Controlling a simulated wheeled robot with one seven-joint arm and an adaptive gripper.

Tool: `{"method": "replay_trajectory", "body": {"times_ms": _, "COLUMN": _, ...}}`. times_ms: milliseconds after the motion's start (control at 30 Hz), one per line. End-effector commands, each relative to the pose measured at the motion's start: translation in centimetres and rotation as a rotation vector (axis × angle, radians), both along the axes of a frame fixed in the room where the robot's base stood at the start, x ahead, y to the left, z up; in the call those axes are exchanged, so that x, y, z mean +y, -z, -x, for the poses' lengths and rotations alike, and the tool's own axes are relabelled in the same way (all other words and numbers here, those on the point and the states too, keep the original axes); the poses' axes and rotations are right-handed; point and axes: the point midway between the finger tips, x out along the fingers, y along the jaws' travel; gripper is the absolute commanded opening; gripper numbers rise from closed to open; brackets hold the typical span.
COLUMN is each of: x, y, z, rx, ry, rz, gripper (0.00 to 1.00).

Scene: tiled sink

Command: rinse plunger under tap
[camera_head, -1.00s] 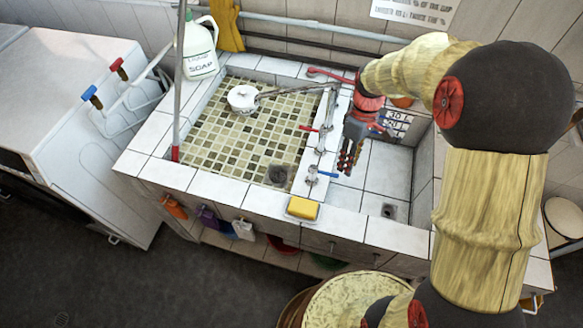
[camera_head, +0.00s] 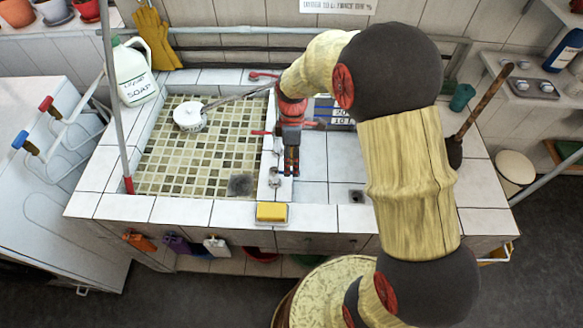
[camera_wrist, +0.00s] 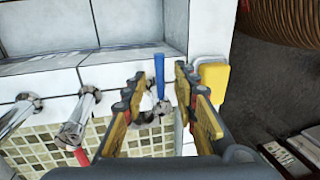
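The plunger (camera_head: 486,100) leans on the right side of the sink in the head view, its wooden handle tilted up to the right; its dark cup (camera_head: 455,153) is partly behind my arm. The tap stands on the divider between the two basins, mostly hidden by my gripper (camera_head: 291,165). Its long grey spout (camera_head: 238,97) reaches over the left basin. In the wrist view, a blue lever (camera_wrist: 160,75) and a red handle (camera_wrist: 82,157) show by the metal fittings. My gripper's fingers (camera_wrist: 158,85) are apart and empty, over the divider close to the blue lever.
A yellow sponge (camera_head: 271,212) lies on the front rim. A white pot-like thing (camera_head: 189,117) is in the tiled left basin. A soap jug (camera_head: 135,75) stands at the back left. The right basin (camera_head: 313,155) looks clear.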

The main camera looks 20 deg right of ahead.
Motion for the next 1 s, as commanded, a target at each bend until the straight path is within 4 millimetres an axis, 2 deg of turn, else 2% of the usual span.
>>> {"method": "replay_trajectory", "body": {"times_ms": 167, "x": 0.11, "y": 1.33, "z": 0.24, "rx": 0.0, "ry": 0.0, "rz": 0.0, "gripper": 0.29}}
{"method": "replay_trajectory", "body": {"times_ms": 467, "x": 0.12, "y": 1.43, "z": 0.26, "rx": -0.001, "ry": 0.0, "rz": 0.0, "gripper": 0.28}}
{"method": "replay_trajectory", "body": {"times_ms": 900, "x": 0.12, "y": 1.41, "z": 0.24, "rx": -0.001, "ry": 0.001, "rz": 0.001, "gripper": 0.03}}
{"method": "replay_trajectory", "body": {"times_ms": 1000, "x": 0.12, "y": 1.4, "z": 0.24, "rx": -0.001, "ry": 0.001, "rz": 0.001, "gripper": 0.0}}
